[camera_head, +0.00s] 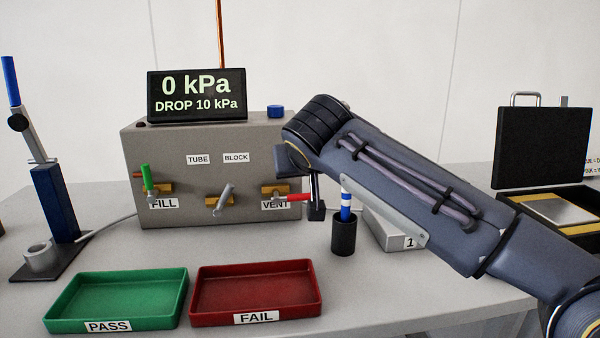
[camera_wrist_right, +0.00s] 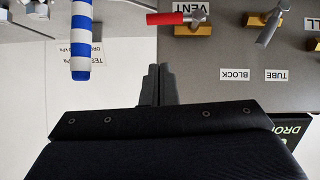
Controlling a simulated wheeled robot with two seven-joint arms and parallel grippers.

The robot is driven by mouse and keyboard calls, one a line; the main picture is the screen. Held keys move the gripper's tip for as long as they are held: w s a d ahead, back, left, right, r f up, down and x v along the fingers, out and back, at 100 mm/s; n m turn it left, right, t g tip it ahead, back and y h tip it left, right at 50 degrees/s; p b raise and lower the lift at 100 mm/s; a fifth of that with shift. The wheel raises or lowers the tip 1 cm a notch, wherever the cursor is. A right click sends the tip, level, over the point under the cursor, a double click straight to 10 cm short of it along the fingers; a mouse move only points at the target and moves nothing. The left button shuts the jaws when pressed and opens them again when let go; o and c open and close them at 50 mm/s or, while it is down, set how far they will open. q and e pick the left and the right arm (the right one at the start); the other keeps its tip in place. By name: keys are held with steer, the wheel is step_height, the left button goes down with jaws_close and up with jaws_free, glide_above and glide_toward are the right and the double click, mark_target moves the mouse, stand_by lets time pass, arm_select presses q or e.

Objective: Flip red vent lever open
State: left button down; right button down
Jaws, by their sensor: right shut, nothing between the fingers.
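The red vent lever (camera_head: 294,198) is on the front of the grey box, at the VENT label, and its handle points level to the right in the head view. In the right wrist view, which is upside down, the red lever (camera_wrist_right: 174,18) lies level just beyond the fingertips. My right gripper (camera_wrist_right: 158,70) is shut and empty, its fingers apart from the lever in that view. In the head view my right arm hides most of the gripper near the lever. My left gripper is not in view.
A green lever (camera_head: 148,180) and a grey lever (camera_head: 223,198) sit left of the vent lever. A black cup (camera_head: 343,236) with a blue-and-white striped rod (camera_head: 346,205) stands close on the right. A green tray (camera_head: 115,300) and a red tray (camera_head: 255,288) lie in front. The display (camera_head: 196,95) reads 0 kPa.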

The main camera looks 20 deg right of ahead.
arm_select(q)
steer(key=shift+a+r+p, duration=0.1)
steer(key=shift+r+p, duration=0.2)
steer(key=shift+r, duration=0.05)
arm_select(e)
steer(key=v, duration=0.5)
steer(key=shift+a, duration=0.1)
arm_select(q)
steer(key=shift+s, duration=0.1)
